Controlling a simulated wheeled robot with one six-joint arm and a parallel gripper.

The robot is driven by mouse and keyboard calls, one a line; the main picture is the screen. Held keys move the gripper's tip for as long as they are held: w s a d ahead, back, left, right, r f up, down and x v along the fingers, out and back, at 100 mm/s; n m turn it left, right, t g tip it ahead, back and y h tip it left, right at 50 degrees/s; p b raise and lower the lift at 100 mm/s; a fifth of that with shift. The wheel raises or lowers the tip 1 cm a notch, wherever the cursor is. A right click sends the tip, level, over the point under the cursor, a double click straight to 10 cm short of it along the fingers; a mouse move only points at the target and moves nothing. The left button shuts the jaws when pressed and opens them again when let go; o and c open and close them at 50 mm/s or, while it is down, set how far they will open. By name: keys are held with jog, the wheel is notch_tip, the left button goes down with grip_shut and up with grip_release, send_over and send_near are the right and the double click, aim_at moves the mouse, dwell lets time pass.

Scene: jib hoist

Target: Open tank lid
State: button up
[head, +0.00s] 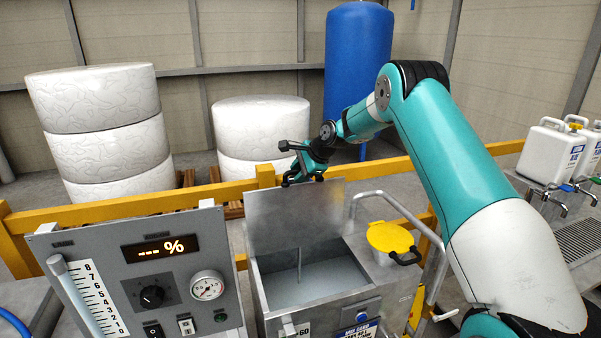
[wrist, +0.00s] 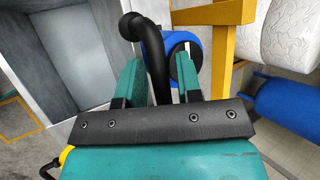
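The grey metal tank (head: 315,299) stands open in the head view, with pale liquid and a thin rod showing inside. Its flat grey lid (head: 290,218) stands raised, roughly upright, at the back of the opening. My gripper (head: 293,163) is at the upper right edge of the lid. In the wrist view a black curved handle (wrist: 154,50) reaches between the two teal fingers of my gripper (wrist: 157,82). Gaps show beside the handle, so the fingers look open around it. Where the handle joins the lid is hidden.
A yellow round cover (head: 390,237) with a black handle sits right of the opening, beside a grey rail (head: 405,212). A control panel (head: 140,275) stands front left. A yellow barrier (head: 130,208) runs behind, with white wrapped rolls (head: 105,130) and a blue cylinder (head: 357,50) beyond.

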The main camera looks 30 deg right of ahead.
jog(key=shift+o, duration=0.3)
jog(key=shift+d, duration=0.25)
jog(key=shift+s+d+r, duration=0.15)
jog(key=shift+s+r, duration=0.1)
jog(key=shift+r, duration=0.05)
jog(key=b+v, duration=0.5)
jog(key=v, duration=1.1)
jog(key=shift+s+r, duration=0.2)
jog(key=shift+r, duration=0.1)
